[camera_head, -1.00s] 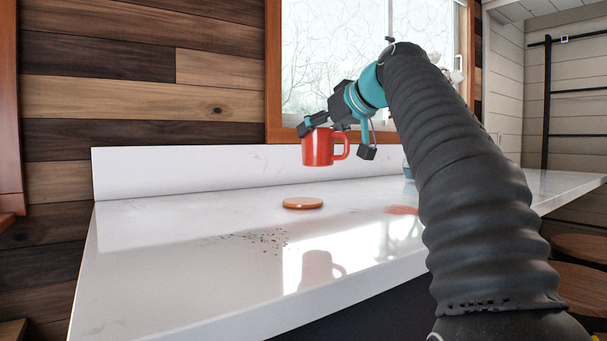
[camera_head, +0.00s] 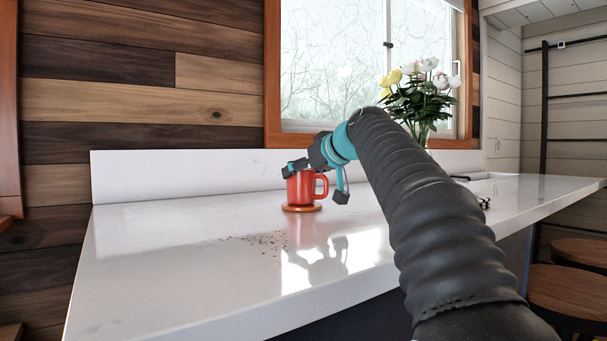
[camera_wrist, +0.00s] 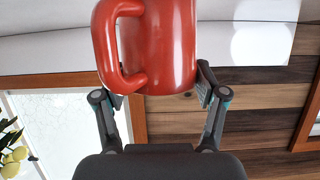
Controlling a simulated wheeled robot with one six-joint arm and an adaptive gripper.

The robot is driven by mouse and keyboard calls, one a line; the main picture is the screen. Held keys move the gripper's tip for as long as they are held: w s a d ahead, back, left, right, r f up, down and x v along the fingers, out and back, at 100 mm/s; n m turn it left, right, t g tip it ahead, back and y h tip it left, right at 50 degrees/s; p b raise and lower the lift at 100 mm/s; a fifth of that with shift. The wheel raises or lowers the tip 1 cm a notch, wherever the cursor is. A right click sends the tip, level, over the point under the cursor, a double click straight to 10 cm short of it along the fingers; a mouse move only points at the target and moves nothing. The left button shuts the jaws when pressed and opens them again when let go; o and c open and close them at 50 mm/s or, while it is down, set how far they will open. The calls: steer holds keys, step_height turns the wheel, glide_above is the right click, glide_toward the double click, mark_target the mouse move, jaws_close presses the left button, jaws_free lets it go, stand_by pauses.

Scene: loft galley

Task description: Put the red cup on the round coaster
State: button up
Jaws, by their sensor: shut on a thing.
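The red cup (camera_head: 302,188) is upright over the round brown coaster (camera_head: 301,208) on the white counter. Its base appears to rest on the coaster, or very nearly so; I cannot tell if a thin gap is left. My gripper (camera_head: 293,168) is shut on the cup near its rim. In the wrist view the red cup (camera_wrist: 165,45) fills the upper middle, with its handle on the left, and my gripper's fingers (camera_wrist: 158,92) hold it from both sides. The coaster is hidden in the wrist view.
The white counter (camera_head: 150,270) is clear at front left, apart from small dark specks (camera_head: 265,241). A low white backsplash (camera_head: 190,176) runs behind. A vase of flowers (camera_head: 420,95) stands at the back right. Brown stools (camera_head: 568,290) are at the right.

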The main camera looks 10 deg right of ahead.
steer(key=shift+f, duration=0.15)
steer(key=o, duration=1.3)
steer(key=shift+s+d+r, duration=0.1)
steer(key=shift+s+r, duration=0.1)
steer(key=shift+r, duration=0.1)
steer(key=v, duration=1.1)
steer(key=shift+s+d+r+b, duration=0.1)
steer(key=shift+s+b, duration=0.15)
steer(key=shift+b, duration=0.15)
